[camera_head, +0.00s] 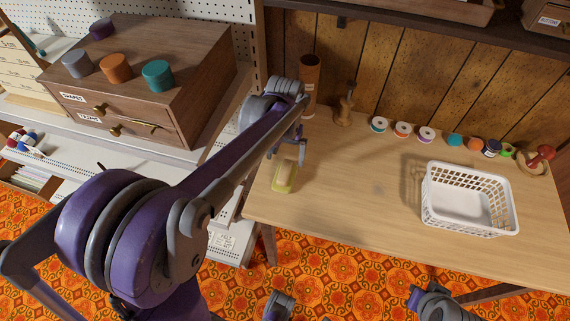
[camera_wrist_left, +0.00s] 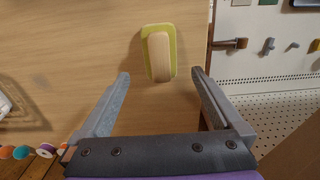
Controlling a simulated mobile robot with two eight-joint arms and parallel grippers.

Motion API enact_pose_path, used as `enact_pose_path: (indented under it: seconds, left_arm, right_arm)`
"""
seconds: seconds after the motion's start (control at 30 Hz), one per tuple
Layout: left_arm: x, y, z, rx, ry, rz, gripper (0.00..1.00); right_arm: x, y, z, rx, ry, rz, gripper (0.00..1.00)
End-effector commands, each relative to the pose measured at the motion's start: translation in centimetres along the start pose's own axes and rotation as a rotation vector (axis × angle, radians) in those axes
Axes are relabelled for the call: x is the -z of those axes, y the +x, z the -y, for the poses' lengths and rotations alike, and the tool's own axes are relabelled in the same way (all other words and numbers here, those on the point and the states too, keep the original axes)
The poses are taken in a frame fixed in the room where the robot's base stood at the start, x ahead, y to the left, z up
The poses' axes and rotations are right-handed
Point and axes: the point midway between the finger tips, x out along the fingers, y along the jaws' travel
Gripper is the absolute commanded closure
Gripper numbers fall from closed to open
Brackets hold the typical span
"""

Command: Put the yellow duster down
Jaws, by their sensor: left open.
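The yellow duster (camera_head: 285,177) lies on the left part of the wooden table. It has a yellow-green pad and a pale wooden handle on top. In the left wrist view the duster (camera_wrist_left: 172,70) rests flat on the table, close to the table's edge. My left gripper (camera_head: 289,151) is above the table at the duster's far end. In the left wrist view its two fingers (camera_wrist_left: 160,76) are spread wide, with nothing between them, and the duster is ahead of them. The fingers appear apart from the duster. My right gripper's fingers are not visible.
A white basket (camera_head: 468,226) stands empty on the table's right. Several thread spools (camera_head: 401,130) line the back, beside a wooden figure-like stand (camera_head: 345,108) and a brown cylinder (camera_head: 309,80). A wooden drawer box (camera_head: 170,60) sits on the shelf at left. The table's middle is clear.

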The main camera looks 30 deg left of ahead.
Motion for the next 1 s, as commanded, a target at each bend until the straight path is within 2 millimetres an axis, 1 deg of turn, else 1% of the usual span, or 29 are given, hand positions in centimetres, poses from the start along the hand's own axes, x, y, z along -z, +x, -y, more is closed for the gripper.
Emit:
enact_pose_path:
  seconds: [0.03, 0.1, 0.27, 0.33, 0.37, 0.47, 0.5, 0.57, 0.6, 0.7, 0.8, 0.9, 1.0]
  left_arm:
    - [0.0, -0.9, 0.0, 0.0, 0.0, 0.0, 0.0]
    - [0.0, -1.8, 0.0, 0.0, 0.0, 0.0, 0.0]
    - [-0.3, -2.9, -0.1, -0.001, 0.004, -0.006, 0.0]
    - [-1.2, -3.3, -0.3, -0.002, 0.014, -0.025, 0.0]
    - [-1.8, -3.4, -0.5, -0.003, 0.021, -0.037, 0.0]
    - [-4.6, -3.6, -1.1, -0.009, 0.055, -0.099, 0.0]
    - [-6.0, -3.6, -1.4, -0.012, 0.073, -0.13, 0.0]
    - [-8.1, -3.5, -1.8, -0.018, 0.099, -0.18, 0.0]
    - [-9.5, -3.2, -2.0, -0.022, 0.117, -0.214, 0.0]
    - [-12.8, -2.3, -2.3, -0.031, 0.159, -0.293, 0.0]
    - [-15.3, -1.2, -2.5, -0.04, 0.192, -0.36, 0.0]
    - [-17.0, -0.2, -2.6, -0.047, 0.215, -0.408, 0.0]
    - [-17.8, 0.3, -2.6, -0.051, 0.228, -0.436, 0.0]
  right_arm:
    - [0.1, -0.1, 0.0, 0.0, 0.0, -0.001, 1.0]
    - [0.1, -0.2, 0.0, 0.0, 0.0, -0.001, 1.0]
    - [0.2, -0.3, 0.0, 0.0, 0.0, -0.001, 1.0]
    - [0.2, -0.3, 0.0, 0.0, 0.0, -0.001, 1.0]
    - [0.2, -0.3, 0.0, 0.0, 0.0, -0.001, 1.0]
    - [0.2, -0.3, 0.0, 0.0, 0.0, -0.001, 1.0]
    - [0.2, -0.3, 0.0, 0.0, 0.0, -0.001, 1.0]
    - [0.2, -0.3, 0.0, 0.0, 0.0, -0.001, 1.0]
    - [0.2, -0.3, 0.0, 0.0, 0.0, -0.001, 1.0]
    - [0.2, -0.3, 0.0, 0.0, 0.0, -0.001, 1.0]
    - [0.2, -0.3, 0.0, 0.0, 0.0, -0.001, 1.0]
    - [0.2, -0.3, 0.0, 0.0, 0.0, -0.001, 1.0]
    - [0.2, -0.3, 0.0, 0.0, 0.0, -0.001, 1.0]
